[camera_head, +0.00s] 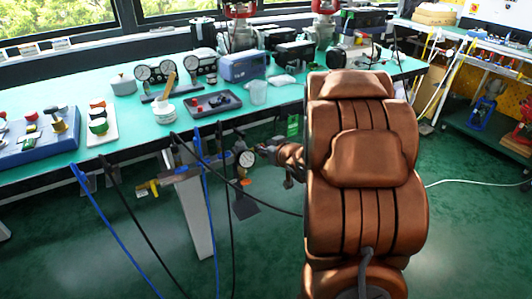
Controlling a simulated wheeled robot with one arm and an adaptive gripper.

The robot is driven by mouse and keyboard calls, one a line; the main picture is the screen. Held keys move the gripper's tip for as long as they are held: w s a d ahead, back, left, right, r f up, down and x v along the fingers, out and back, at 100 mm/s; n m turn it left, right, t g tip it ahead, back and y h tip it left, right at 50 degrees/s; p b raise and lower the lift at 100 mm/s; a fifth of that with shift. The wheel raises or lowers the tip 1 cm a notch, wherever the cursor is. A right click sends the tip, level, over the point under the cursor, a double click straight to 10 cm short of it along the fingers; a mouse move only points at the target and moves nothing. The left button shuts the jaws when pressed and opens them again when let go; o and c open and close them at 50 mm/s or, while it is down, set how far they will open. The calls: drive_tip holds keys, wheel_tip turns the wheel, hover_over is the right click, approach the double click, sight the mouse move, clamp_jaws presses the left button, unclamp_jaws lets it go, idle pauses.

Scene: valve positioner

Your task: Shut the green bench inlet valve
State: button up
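A pipe assembly (183,174) hangs under the front edge of the green-topped bench. It has a small round gauge (247,159) at its right end and a yellow part (143,190) at its left end. I cannot make out a green valve handle on it for certain. A small green item (293,125) shows below the bench edge, left of my large copper arm; I cannot tell what it is. My gripper (266,152) is small and dark at the arm's end, close to the gauge's right side. Its fingers are not clear, and contact cannot be judged.
Blue and black hoses (205,215) hang in front of the bench (75,167). Gauges, a dark tray (208,104), a clear cup (258,92) and a blue device (243,66) stand on top. A cart (480,125) is at right. My arm hides much of the middle.

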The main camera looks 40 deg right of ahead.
wheel_tip(320, 180, up, 8)
idle(0.5)
idle(0.5)
